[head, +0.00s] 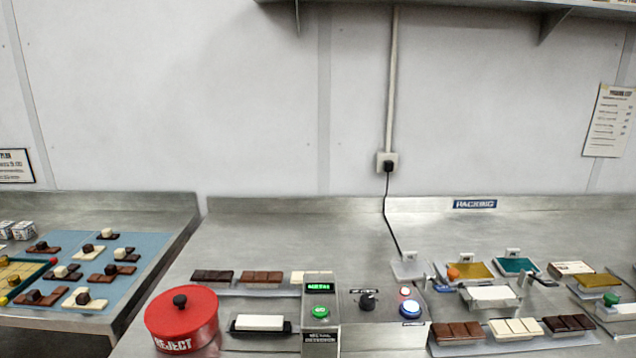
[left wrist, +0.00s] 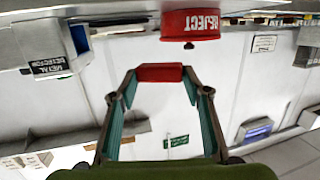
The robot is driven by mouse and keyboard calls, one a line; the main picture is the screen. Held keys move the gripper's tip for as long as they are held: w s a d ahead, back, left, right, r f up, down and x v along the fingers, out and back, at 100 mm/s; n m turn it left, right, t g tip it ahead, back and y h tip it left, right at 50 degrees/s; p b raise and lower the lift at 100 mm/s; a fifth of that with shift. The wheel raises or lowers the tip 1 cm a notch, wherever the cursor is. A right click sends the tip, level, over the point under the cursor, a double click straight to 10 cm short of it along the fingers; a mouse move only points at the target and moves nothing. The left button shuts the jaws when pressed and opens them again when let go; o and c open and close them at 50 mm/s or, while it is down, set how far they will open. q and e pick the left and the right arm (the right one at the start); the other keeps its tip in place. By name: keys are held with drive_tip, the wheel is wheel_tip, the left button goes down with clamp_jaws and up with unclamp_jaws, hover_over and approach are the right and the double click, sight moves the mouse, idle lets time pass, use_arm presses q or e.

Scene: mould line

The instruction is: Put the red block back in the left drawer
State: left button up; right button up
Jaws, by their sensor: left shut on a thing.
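My left gripper (left wrist: 160,76) shows in the left wrist view, its two green-padded fingers reaching up the picture. It is shut on the red block (left wrist: 159,71), which spans between the fingertips. The block is held clear in front of pale, panelled surfaces. No drawer can be made out for certain in either view. Neither gripper shows in the head view, and my right gripper is not in view.
A red REJECT bin (head: 182,320) with a black knob stands on the steel counter; it also shows upside down in the wrist view (left wrist: 190,25). A blue mat (head: 150,243) lies left.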

use_arm(q)
drive_tip(key=s+a+r+n+g+y, duration=0.1)
drive_tip(key=s+n+g+y, duration=0.5)
drive_tip(key=y, duration=0.3)
drive_tip(key=w+m+t+h, duration=0.2)
drive_tip(key=h, duration=0.1)
drive_tip(key=w+m+t+h, duration=0.2)
drive_tip(key=h, duration=0.1)
drive_tip(key=w+d+m+t+h, duration=0.1)
drive_tip(key=w+m+t+h, duration=0.1)
drive_tip(key=w+h, duration=0.1)
drive_tip(key=shift+f, duration=0.2)
drive_tip(key=w+d+r+m+h, duration=0.2)
drive_tip(key=w+r+m+h, duration=0.2)
drive_tip(key=r+h, duration=0.2)
drive_tip(key=shift+d+r+m+h, duration=0.3)
drive_tip(key=shift+r+m, duration=0.1)
drive_tip(key=shift+r, duration=0.55)
